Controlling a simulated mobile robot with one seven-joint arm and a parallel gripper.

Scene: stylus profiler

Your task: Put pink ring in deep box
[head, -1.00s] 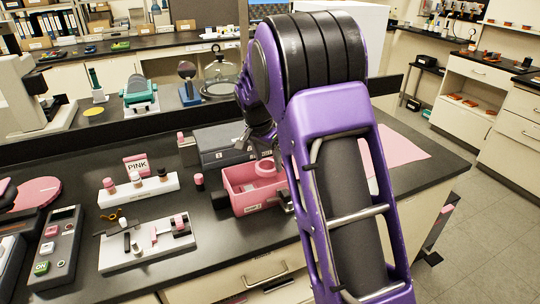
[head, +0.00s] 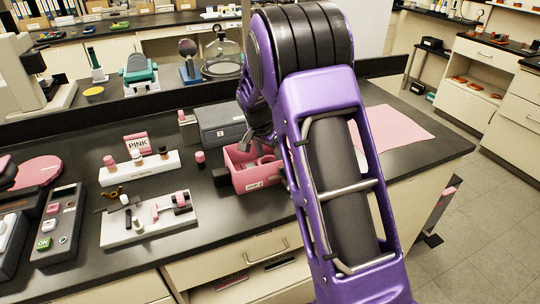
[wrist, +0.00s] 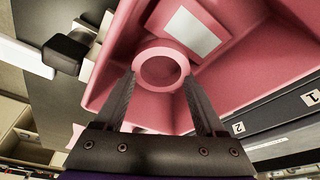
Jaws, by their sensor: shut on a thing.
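The pink ring (wrist: 160,87) sits between the two dark fingertips of my gripper (wrist: 161,80) in the wrist view, and the fingers are shut on it. The deep box (wrist: 113,72) is pink with tall walls and lies around and beyond the ring in that view. In the head view the pink deep box (head: 258,180) stands on the dark bench, and my gripper reaches down into its opening. The ring is mostly hidden there by the arm and box wall. I cannot tell whether the ring touches the box floor.
A grey drawer box (head: 222,126) stands right behind the deep box. A white rack of small bottles (head: 140,168), a "PINK" sign (head: 137,144) and a white tray of small parts (head: 150,217) lie to the left. A flat pink mat (head: 395,130) lies to the right.

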